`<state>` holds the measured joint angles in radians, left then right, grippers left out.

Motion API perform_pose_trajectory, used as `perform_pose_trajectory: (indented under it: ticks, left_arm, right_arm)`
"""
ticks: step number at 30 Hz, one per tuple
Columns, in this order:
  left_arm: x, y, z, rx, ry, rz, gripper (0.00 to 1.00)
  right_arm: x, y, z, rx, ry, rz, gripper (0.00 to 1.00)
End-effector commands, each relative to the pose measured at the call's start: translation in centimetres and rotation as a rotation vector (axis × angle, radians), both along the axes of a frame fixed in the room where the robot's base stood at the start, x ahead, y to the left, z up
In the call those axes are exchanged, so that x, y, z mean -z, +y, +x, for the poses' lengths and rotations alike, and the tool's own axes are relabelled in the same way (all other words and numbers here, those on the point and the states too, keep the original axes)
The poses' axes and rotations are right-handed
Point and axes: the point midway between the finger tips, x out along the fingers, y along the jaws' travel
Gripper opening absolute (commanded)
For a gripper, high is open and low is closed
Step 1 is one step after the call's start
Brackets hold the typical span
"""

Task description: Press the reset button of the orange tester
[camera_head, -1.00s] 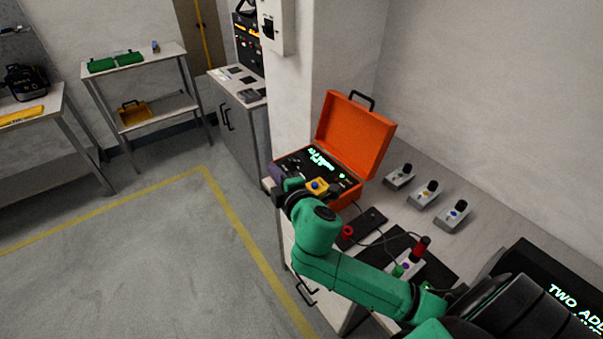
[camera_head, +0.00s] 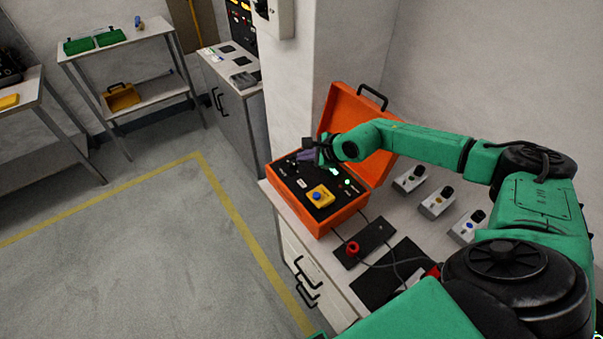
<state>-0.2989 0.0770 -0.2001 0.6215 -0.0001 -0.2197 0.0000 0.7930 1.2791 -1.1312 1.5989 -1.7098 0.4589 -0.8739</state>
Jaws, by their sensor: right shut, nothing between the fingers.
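The orange tester (camera_head: 343,217) is an open case on the bench, its lid (camera_head: 355,112) raised at the back. Its black panel carries small controls, lit green marks and a yellow block (camera_head: 327,203) with a round blue button (camera_head: 316,196). No label is readable, so I cannot tell which control is the reset button. My right gripper (camera_head: 308,156) is shut and empty over the back left part of the panel, behind the yellow block. Whether it touches the panel I cannot tell. My arm and gripper hide part of the lid and the panel's back. My left gripper is out of view.
Three grey boxes with knobs, one of them here (camera_head: 437,203), stand right of the tester. A black plate with a red ring (camera_head: 352,248) and a dark mat (camera_head: 385,275) lie in front, with cables. A wall pillar (camera_head: 291,90) rises close behind the tester's left.

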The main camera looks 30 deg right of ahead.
Motion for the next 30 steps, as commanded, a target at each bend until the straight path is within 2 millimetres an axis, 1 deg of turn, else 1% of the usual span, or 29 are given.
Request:
perform_pose_trajectory:
  ticks: [1,3,11,14,17,20,28,30]
  left_arm:
    - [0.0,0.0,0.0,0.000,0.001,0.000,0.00]
    - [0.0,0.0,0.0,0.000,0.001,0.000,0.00]
    - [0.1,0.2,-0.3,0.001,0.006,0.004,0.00]
    - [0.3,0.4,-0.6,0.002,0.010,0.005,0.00]
    - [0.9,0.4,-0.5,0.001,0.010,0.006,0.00]
    - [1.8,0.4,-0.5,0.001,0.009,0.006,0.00]
    - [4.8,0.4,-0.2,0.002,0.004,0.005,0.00]
    - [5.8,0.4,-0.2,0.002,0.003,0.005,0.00]
  right_arm:
    - [0.1,-0.4,0.0,0.001,0.002,-0.014,0.00]
    - [0.1,-0.7,-0.1,0.000,0.005,-0.023,0.00]
    - [0.2,-0.6,-0.1,0.001,0.005,-0.020,0.00]
    - [0.5,-0.6,-0.1,0.000,0.005,-0.019,0.00]
    - [1.4,-0.5,-0.1,0.000,0.006,-0.018,0.00]
    - [2.7,-0.5,-0.1,0.000,0.006,-0.018,0.00]
    - [6.9,-0.5,-0.1,0.000,0.004,-0.018,0.00]
    - [8.0,-0.5,-0.1,0.001,0.004,-0.018,0.00]
